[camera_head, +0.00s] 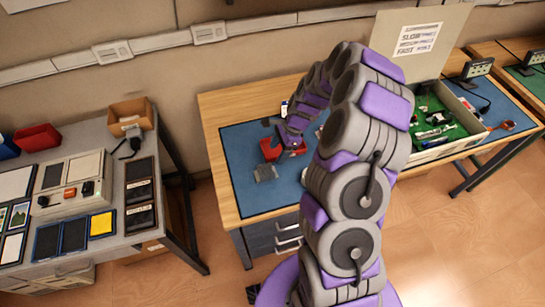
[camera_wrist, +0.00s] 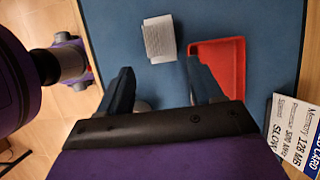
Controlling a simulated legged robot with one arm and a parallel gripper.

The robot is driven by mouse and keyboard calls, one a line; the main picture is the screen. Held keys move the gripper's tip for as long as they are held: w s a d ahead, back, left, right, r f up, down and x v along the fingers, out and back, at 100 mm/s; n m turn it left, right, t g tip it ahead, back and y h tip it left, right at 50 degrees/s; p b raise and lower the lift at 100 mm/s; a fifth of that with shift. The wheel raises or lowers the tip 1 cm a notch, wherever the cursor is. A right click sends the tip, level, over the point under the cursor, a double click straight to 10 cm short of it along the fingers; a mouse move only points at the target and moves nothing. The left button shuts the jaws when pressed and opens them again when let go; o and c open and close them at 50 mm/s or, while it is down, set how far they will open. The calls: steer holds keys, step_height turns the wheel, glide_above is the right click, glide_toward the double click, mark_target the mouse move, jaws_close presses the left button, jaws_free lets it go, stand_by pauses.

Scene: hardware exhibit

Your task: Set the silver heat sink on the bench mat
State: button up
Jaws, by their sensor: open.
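The silver heat sink (camera_head: 265,173) is a small ribbed grey block on the blue bench mat (camera_head: 240,198). In the wrist view the heat sink (camera_wrist: 160,39) lies on the mat (camera_wrist: 112,25), slightly beyond my fingertips and between their lines, with no finger touching it. My gripper (camera_wrist: 160,68) is open and empty, its two dark fingers spread apart. In the head view my arm reaches over the bench and hides most of the gripper, just behind and right of the heat sink.
A shallow red tray (camera_wrist: 222,62) lies right of the heat sink, by the right finger. A printed card (camera_wrist: 293,135) is at the lower right. A box of green boards (camera_head: 436,120) stands on the bench at right. A side table (camera_head: 85,190) with devices is at left.

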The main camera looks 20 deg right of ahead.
steer(key=s+a+r+n+g+h, duration=0.1)
steer(key=s+a+r+n, duration=0.4)
steer(key=r, duration=0.4)
steer(key=s+a+r+n, duration=0.2)
steer(key=s+r+n, duration=0.2)
steer(key=s+r, duration=0.35)
steer(key=s+d+r+n+h, duration=0.1)
steer(key=s+r+n, duration=0.3)
steer(key=s, duration=0.7)
steer(key=s+d+r+n+h, duration=0.1)
steer(key=s+n, duration=0.4)
steer(key=s, duration=0.6)
step_height(320, 180, up, 3)
steer(key=shift+s+f+g+h, duration=0.15)
steer(key=shift+s+g+h, duration=0.2)
steer(key=shift+h, duration=0.35)
steer(key=shift+w, duration=0.1)
